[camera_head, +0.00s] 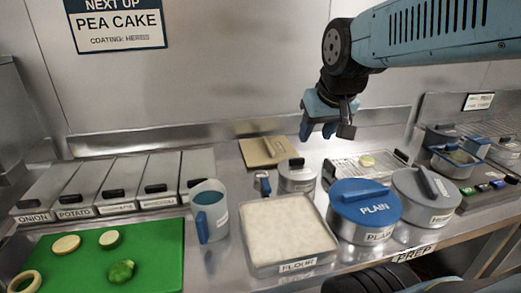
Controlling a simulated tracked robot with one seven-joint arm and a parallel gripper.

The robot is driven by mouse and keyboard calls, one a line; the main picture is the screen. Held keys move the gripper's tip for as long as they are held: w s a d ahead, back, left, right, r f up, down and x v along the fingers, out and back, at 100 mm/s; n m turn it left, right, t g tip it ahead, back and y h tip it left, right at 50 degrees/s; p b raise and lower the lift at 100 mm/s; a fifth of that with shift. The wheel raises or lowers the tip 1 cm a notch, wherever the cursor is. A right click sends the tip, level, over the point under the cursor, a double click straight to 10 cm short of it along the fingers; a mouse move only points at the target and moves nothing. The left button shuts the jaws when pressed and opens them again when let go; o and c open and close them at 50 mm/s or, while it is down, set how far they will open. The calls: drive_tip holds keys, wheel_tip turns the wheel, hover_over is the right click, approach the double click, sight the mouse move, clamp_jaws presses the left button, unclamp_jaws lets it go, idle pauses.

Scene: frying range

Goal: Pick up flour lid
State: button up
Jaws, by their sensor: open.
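A square flour tray (250,232), labelled FLOUR, stands uncovered at the front middle, full of off-white flour. A flat square tan piece (257,156) lies on the steel counter behind it, near the back wall; it looks like the flour lid, with a small dark part on top, but no label is readable on it. My gripper (327,128) is open and empty, pointing down above the counter, to the right of the tan piece and apart from it.
A small lidded pot (297,181) stands between tan piece and flour tray. A blue PLAIN pot (365,208) and grey lidded pot (423,207) stand right. A jug (209,218), green board (150,262) and labelled bins (115,178) are left. A rack (345,172) lies below my gripper.

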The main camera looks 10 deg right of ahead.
drive_tip(key=w+f, duration=0.3)
drive_tip(key=w, duration=1.2)
approach(268, 144)
drive_tip(key=f, duration=0.2)
drive_tip(key=w+f, duration=0.1)
drive_tip(key=shift+d+f+t, duration=0.25)
drive_tip(key=shift+d+t, duration=0.05)
drive_tip(key=shift+t, duration=0.1)
drive_tip(key=shift+w+x, duration=0.25)
drive_tip(key=shift+x, duration=2.4)
drive_tip(key=shift+a+r, duration=0.15)
drive_tip(key=shift+c, duration=0.5)
clamp_jaws()
